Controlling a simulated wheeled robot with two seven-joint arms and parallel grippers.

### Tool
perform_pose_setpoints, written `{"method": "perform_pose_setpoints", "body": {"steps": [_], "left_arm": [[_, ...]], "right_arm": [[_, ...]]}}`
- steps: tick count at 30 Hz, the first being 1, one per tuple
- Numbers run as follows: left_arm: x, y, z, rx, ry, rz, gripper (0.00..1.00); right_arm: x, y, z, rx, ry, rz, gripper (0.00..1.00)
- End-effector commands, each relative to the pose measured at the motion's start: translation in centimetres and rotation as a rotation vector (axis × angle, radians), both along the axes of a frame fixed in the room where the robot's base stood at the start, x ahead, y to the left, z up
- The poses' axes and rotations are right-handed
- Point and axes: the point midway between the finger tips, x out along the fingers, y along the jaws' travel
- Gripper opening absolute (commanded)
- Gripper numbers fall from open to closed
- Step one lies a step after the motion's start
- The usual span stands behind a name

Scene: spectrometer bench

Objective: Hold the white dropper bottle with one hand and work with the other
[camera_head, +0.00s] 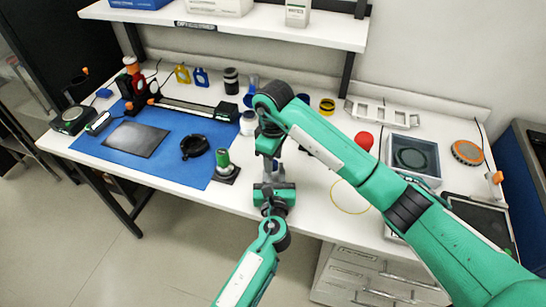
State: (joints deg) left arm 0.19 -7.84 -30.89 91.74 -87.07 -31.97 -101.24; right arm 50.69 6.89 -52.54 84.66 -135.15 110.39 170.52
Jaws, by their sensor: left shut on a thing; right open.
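My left gripper (273,176) reaches in from the front edge of the bench and is shut on a small pale thing, most likely the white dropper bottle; it is mostly hidden by the jaws and the other arm. My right gripper (268,153) hangs from the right arm just above and behind the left gripper, pointing down. It is open; its fingertips are hard to make out. I cannot tell whether the two grippers touch.
A green-topped device (223,160) stands left of the grippers near the blue mat (180,175). A white jar with a dark lid (248,124) stands behind. A shelf (240,28) overhangs the back.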

Motion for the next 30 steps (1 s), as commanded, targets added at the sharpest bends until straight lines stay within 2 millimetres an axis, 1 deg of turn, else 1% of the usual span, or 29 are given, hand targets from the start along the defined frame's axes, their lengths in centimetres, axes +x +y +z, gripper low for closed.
{"method": "perform_pose_setpoints", "body": {"steps": [4,9,11,18,19,23,26,30], "left_arm": [[0.0,0.1,-0.1,0.001,0.001,0.002,0.00],[0.0,0.1,-0.1,0.001,0.001,0.003,0.00],[0.0,0.1,-0.1,0.001,0.001,0.003,0.00],[0.0,0.2,-0.1,0.001,0.001,0.003,0.00],[0.0,0.2,-0.1,0.001,0.001,0.003,0.00],[0.0,0.1,-0.1,0.001,0.001,0.003,0.00],[0.0,0.1,-0.1,0.001,0.001,0.003,0.00],[0.0,0.1,-0.1,0.001,0.001,0.003,0.00]], "right_arm": [[0.1,0.0,1.4,0.001,-0.002,0.000,0.43],[0.0,0.0,3.7,0.000,-0.002,0.001,0.43],[0.0,0.0,4.2,0.000,-0.001,0.001,0.43],[0.0,0.0,4.3,-0.001,0.000,0.000,0.43],[0.0,0.0,4.3,-0.001,0.000,0.000,0.40],[0.0,0.0,4.4,-0.001,-0.001,0.027,0.40],[0.1,0.0,4.5,-0.001,-0.003,0.104,0.40],[0.1,0.1,4.6,-0.002,-0.006,0.302,0.40]]}}
